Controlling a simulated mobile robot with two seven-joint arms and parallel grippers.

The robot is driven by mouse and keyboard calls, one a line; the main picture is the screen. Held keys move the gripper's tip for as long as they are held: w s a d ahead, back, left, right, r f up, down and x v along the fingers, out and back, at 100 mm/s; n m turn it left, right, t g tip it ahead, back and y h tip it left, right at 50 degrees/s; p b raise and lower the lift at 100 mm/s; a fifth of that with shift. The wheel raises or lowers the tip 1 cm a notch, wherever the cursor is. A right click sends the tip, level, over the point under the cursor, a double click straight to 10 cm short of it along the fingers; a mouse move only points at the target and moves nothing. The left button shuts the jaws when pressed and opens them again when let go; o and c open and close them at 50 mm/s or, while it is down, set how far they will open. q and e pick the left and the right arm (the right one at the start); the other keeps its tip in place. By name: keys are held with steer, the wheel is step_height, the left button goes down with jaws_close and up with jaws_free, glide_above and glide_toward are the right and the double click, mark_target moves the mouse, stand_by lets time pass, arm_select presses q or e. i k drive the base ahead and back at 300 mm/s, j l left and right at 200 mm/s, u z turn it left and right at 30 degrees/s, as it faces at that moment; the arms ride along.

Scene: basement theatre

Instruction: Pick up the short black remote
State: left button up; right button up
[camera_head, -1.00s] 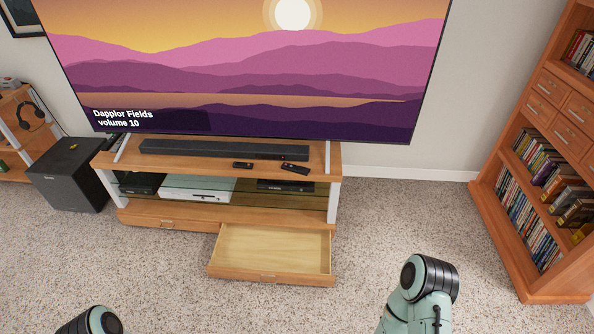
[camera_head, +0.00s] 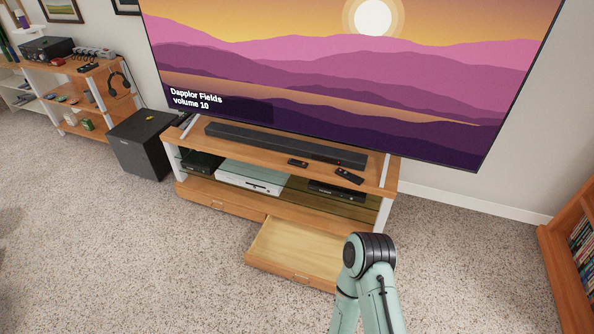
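Two black remotes lie on the wooden top of the TV stand (camera_head: 250,147), in front of the soundbar. The shorter remote (camera_head: 298,163) is on the left, and the longer remote (camera_head: 349,176) is to its right, nearer the stand's right end. Nothing covers either one. My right arm rises from the bottom edge, in front of the open drawer and well short of the remotes. Neither of my grippers shows in the picture.
An open, empty-looking drawer (camera_head: 290,249) juts from the stand's lower right. A black soundbar (camera_head: 285,146) lies behind the remotes, below a large TV (camera_head: 340,70). A black subwoofer (camera_head: 141,145) stands left. Carpet in front is clear.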

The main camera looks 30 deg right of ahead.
mark_target(346, 176)
steer(key=l+u, duration=0.5)
steer(key=k+l+u, duration=0.1)
steer(key=l+u, duration=0.4)
steer(key=k+l+u, duration=0.2)
steer(key=l+u, duration=0.15)
steer(key=l, duration=0.25)
steer(key=k+l+u, duration=0.35)
steer(key=k+l, duration=0.15)
steer(key=l, duration=0.2)
steer(key=k+l+u, duration=0.1)
steer(key=k+l, duration=0.2)
steer(key=l, duration=0.15)
steer(key=k+l, duration=0.7)
steer(key=l, duration=1.1)
steer(key=i+u, duration=0.05)
